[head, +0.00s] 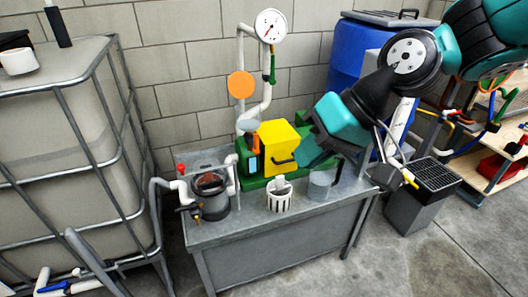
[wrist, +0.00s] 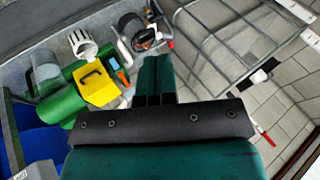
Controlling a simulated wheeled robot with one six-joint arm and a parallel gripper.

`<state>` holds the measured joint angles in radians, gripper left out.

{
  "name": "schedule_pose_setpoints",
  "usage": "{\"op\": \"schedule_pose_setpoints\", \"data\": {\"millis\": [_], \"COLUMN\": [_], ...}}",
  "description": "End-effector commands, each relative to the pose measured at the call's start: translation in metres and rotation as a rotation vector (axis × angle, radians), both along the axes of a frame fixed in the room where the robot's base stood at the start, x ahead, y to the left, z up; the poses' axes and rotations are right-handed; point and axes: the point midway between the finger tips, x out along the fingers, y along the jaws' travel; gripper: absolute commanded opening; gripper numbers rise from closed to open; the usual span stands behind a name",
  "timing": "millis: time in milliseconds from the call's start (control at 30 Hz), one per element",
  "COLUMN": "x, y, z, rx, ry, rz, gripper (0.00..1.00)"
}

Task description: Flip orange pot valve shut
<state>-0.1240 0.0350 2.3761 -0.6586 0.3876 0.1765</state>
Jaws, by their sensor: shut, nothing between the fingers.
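The strainer pot (head: 211,192), dark with a clear rim, stands at the left end of the grey metal bench (head: 290,230). A small brass-orange valve (head: 192,208) seems to sit low on its left side; its handle position is too small to tell. A red handle (head: 181,168) tops the white pipe left of the pot. In the wrist view the pot (wrist: 132,27) is beyond my fingertips, with a red handle (wrist: 170,44) nearby. My gripper (head: 302,160) is shut and empty, in front of the yellow box and apart from the pot; its teal fingers (wrist: 156,62) lie together.
A yellow box (head: 278,147) on a green pump, a white slotted cup (head: 279,197) and a clear beaker (head: 321,184) share the bench. A caged tank (head: 60,140) stands left, a blue barrel (head: 352,60) behind. Open floor lies at the front right.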

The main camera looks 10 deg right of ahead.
Motion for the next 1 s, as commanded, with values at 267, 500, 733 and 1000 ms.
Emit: {"op": "schedule_pose_setpoints", "data": {"millis": [267,500,733,1000], "x": [0.133,0.212,0.238,0.24], "y": [-0.008,-0.046,-0.068,-0.07], "z": [-0.091,-0.154,-0.179,-0.179], "rx": [0.36,0.635,0.754,0.763], "ry": [0.056,0.099,0.116,0.117], "rz": [-0.385,-0.677,-0.798,-0.807], "gripper": [0.0,0.0,0.0,0.0]}}
